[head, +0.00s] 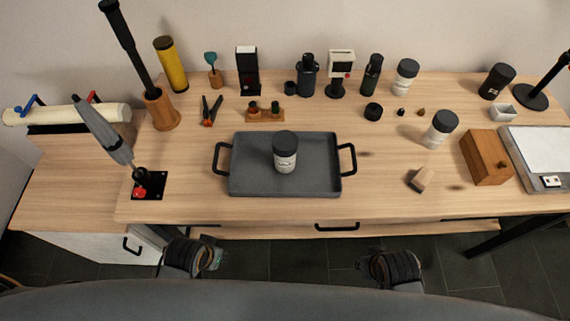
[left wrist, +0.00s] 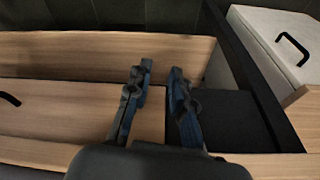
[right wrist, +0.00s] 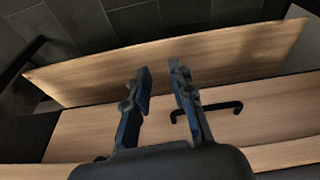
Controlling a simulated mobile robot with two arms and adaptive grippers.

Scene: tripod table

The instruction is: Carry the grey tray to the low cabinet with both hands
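The grey tray (head: 313,184) lies flat on the wooden table, with a black handle at its left end (head: 220,159) and another at its right end (head: 348,159). A jar with a dark lid (head: 285,152) stands upright in it. The low cabinet (head: 80,190), wood-topped with a white front, stands left of the table; its front also shows in the left wrist view (left wrist: 275,45). My left gripper (left wrist: 160,72) is open and empty, below and in front of the table edge. My right gripper (right wrist: 158,75) is open and empty, also in front of the table. Neither touches the tray.
Bottles and jars line the table's back. A joystick-like tool (head: 141,180) stands at the table's left end; a white roll (head: 65,115) lies on the cabinet's back.

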